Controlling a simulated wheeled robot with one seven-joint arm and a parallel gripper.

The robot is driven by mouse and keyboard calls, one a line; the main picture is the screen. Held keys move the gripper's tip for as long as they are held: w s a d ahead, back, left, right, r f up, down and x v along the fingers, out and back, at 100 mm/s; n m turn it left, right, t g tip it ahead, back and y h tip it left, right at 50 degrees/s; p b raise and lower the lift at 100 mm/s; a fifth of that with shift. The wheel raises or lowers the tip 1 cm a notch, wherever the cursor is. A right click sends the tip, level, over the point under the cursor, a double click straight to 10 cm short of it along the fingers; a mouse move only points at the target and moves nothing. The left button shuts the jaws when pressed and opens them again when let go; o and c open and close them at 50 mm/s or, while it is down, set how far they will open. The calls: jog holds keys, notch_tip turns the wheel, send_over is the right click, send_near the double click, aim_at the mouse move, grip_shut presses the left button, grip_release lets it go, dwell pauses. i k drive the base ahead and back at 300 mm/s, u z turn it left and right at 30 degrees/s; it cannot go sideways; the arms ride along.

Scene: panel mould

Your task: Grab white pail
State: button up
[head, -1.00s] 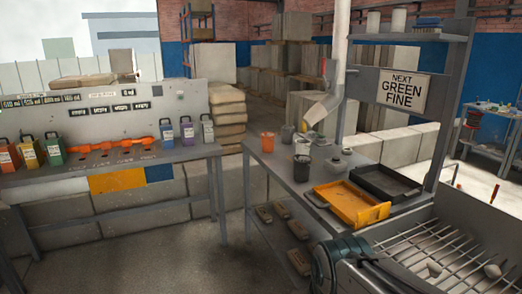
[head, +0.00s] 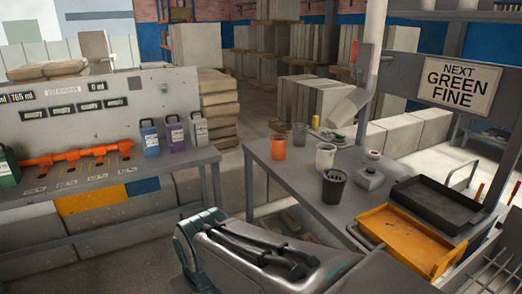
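The white pail (head: 325,157) stands upright on the grey table, behind and a little left of a black pail (head: 333,186) and right of an orange pail (head: 278,147). It is open at the top, and the black pail's rim is close to its lower front. My silver and teal arm shows at the bottom centre, in front of the table and well short of the white pail. Dark bars on it look like my gripper (head: 298,266); whether they are open or shut is unclear. Nothing is seen touching the white pail.
A grey pail (head: 299,135) stands behind the white pail. A small grey lidded container (head: 369,178) is right of the black pail. A yellow tray (head: 408,240) and a black tray (head: 437,203) fill the right side. The table's left front is clear.

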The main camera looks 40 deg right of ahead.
aim_at(325, 154)
jog(key=z, duration=0.5)
jog(key=i, duration=0.95)
jog(key=z, duration=1.2)
jog(key=i, duration=0.4)
jog(key=z, duration=0.4)
